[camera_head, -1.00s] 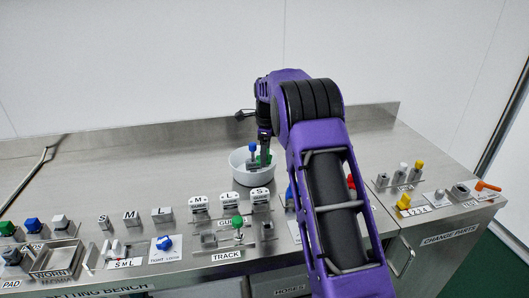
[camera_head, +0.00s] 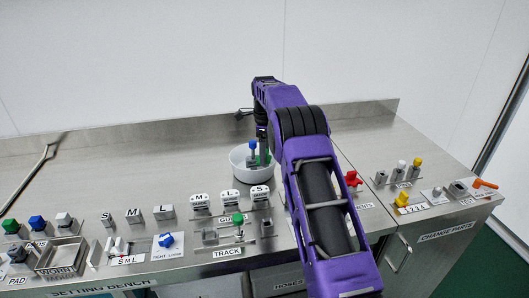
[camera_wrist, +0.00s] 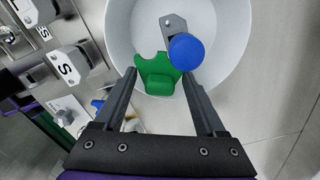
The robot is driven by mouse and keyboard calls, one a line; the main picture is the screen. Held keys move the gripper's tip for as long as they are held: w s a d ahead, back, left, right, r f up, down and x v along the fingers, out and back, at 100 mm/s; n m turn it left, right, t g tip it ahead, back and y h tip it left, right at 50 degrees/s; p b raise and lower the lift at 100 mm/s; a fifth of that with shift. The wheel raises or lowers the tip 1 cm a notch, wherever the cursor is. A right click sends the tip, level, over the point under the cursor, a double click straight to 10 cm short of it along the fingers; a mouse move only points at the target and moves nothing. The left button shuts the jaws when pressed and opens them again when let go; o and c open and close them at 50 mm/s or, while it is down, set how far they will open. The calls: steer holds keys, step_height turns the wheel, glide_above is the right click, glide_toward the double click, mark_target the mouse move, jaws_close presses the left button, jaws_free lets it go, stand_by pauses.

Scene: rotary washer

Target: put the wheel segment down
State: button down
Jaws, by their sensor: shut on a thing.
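The wheel segment is a green piece with a curved notch (camera_wrist: 158,78). It sits between the two fingertips of my gripper (camera_wrist: 159,74), which is shut on it, inside the white round bowl (camera_wrist: 240,50). In the head view, my gripper (camera_head: 263,150) reaches down into the bowl (camera_head: 238,171), and a bit of the green segment (camera_head: 268,159) shows beside the fingers. A blue knob (camera_wrist: 186,51) on a grey metal bracket (camera_wrist: 172,23) is in the bowl, close against the segment. I cannot tell whether the segment touches the bowl floor.
The bowl stands on a steel bench (camera_head: 110,180). In front of it are guide blocks marked M, L and S (camera_head: 230,198) and a green-knobbed track part (camera_head: 238,219). A red part (camera_head: 352,178) lies right of my arm.

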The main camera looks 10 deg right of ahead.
steer(key=shift+f, duration=0.3)
jaws_free()
steer(key=shift+r, duration=0.1)
step_height(320, 180, up, 13)
stand_by(0.4)
